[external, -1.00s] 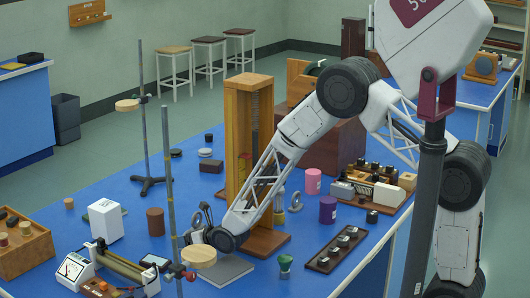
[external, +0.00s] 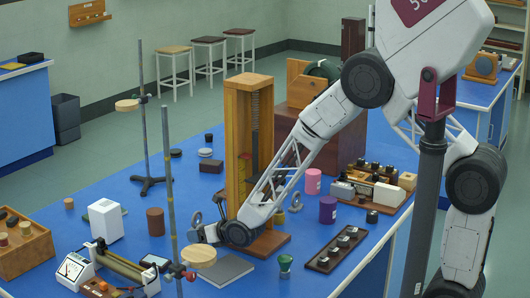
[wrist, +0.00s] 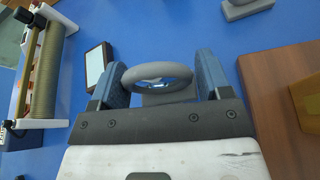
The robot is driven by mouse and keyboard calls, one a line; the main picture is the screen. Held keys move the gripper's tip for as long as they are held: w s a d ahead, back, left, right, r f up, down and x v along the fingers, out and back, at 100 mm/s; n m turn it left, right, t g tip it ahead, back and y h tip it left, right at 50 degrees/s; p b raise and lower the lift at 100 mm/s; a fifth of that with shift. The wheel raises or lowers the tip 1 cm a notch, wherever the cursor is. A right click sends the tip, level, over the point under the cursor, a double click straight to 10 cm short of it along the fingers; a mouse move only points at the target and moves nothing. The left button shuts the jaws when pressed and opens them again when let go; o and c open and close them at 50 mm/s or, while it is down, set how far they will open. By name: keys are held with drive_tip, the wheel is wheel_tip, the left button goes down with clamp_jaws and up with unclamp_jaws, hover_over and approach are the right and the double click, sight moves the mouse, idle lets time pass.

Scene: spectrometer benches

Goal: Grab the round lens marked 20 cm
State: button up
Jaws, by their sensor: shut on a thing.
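A round lens in a grey ring mount (wrist: 163,76) stands between my two blue finger pads in the wrist view. Its ring is seen steeply from above, with a grey block behind it. No marking on the ring can be read. Another ring-shaped piece on a foot (external: 296,203) stands right of the stand.
The tall wooden stand (external: 232,150) rises close beside my forearm. A grey slab (external: 226,269) lies in front of my gripper. A metal rod stand with a round wooden disc (external: 199,257) is just left. A coil apparatus (external: 122,265) sits farther left.

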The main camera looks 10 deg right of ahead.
drive_tip(key=s+d, duration=0.5)
drive_tip(key=s+d+r, duration=0.1)
drive_tip(key=s+d, duration=0.1)
drive_tip(key=shift+s+d, duration=0.2)
drive_tip(key=shift+d, duration=0.1)
idle(0.7)
